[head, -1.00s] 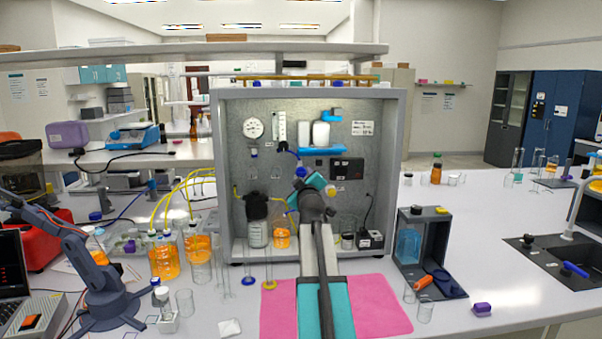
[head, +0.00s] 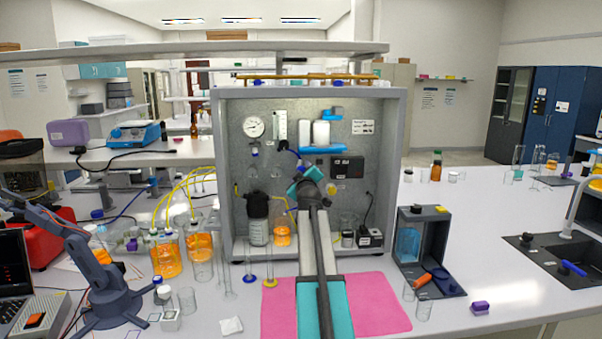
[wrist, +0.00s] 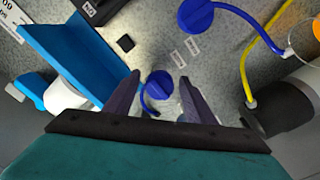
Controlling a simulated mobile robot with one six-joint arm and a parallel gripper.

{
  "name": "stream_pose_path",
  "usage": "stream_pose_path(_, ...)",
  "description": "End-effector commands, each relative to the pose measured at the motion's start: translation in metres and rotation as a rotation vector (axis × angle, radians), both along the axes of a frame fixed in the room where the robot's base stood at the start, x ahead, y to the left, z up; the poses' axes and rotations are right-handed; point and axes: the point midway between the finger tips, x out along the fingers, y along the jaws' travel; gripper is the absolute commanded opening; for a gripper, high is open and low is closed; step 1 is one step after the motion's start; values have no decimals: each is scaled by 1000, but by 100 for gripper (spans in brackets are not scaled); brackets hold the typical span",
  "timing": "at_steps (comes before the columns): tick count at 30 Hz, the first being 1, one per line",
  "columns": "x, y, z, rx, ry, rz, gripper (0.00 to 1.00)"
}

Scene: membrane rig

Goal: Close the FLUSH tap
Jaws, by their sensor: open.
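My gripper (wrist: 160,78) is open in the wrist view, its two dark fingers pointing at the rig's grey panel. A round blue tap knob (wrist: 158,85) shows between the fingers, with clear space on both sides; I cannot tell how deep the fingers reach. A larger blue round part (wrist: 195,16) with a blue tube lies beyond. Two small white labels (wrist: 178,58) near the knob are too small to read, so I cannot confirm which tap is FLUSH. In the head view, my gripper (head: 303,180) is in front of the panel and hides the parts behind it.
A blue shelf (wrist: 75,50) stands close to the left of my fingers in the wrist view. A dark-capped bottle (head: 257,222) and yellow tubing (wrist: 247,65) are near the gripper. The rig's frame (head: 222,180) encloses the panel; a pink mat (head: 380,310) lies in front.

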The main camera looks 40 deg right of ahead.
Motion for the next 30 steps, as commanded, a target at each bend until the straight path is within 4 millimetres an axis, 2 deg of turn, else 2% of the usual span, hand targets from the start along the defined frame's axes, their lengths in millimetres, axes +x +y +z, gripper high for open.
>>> stream_pose_path(5,-1,0,0,0,0,0,50)
stream_pose_path(12,-1,-1,0,0,0,-1,9)
stream_pose_path(14,-1,5,0,0,0,0,8)
stream_pose_path(30,-1,-1,-2,94,-79,-1,8)
